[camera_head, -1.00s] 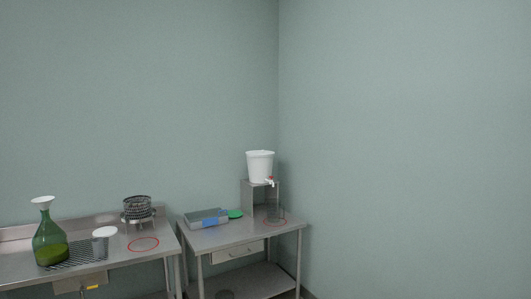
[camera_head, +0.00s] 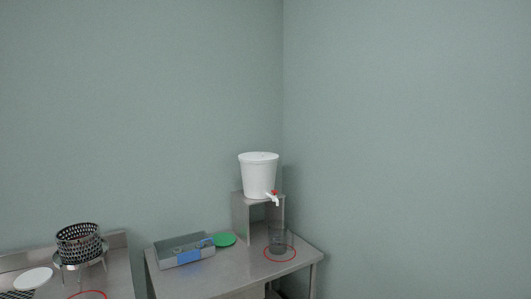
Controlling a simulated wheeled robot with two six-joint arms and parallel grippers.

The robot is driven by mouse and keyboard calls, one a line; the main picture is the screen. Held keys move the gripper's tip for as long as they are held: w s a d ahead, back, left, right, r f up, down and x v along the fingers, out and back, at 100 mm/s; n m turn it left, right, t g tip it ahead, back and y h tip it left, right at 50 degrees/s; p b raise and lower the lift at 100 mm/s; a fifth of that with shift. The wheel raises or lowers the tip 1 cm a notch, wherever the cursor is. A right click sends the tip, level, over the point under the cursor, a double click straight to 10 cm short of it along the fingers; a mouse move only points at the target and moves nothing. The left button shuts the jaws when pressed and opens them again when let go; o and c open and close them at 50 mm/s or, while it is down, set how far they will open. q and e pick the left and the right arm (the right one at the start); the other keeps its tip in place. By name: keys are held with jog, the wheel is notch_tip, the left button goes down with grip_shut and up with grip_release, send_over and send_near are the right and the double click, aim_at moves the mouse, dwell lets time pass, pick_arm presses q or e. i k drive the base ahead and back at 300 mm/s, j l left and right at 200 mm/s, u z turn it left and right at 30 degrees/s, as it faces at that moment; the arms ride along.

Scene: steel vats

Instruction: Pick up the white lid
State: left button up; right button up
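A white bucket (camera_head: 259,178) with a red-handled tap (camera_head: 273,196) stands upright on a steel stand at the back corner. Its top is white and looks closed, but I cannot tell whether that is a separate lid. A green disc (camera_head: 224,240) lies beside a grey tray. Neither of my grippers is in view.
A perforated basket (camera_head: 79,243) stands on legs on the left table. Walls meet behind.

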aim_at(253, 156)
jog(key=i+z, duration=0.1)
jog(key=i, duration=0.8)
jog(key=i+j+z, duration=0.95)
jog(key=j, duration=0.5)
jog(key=i+l, duration=0.05)
